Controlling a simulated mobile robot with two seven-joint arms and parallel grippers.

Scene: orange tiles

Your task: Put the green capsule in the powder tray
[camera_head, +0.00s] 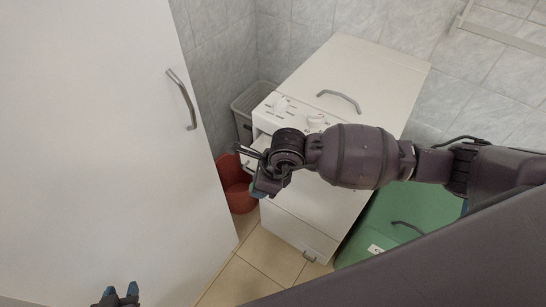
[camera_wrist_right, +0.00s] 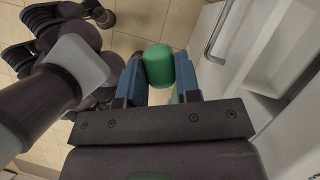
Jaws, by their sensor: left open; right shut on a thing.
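The green capsule (camera_wrist_right: 159,62) is held between the two blue fingers of my right gripper (camera_wrist_right: 158,78) in the right wrist view. In the head view my right gripper (camera_head: 263,184) is at the front of the white washing machine (camera_head: 325,215), and the capsule is hidden there. The powder tray (camera_wrist_right: 283,45) appears at the right of the wrist view as an open white drawer with compartments. The capsule is outside it, to its left. In the head view the tray (camera_head: 259,143) is mostly covered by my right arm. My left gripper (camera_head: 118,295) is open and empty at the lower left.
A white cabinet door (camera_head: 90,130) with a metal handle fills the left. A red bucket (camera_head: 240,197) and a grey bin (camera_head: 243,118) stand beside the machine. A green box (camera_head: 385,225) is at the right. Tiled floor (camera_head: 265,262) is clear in front.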

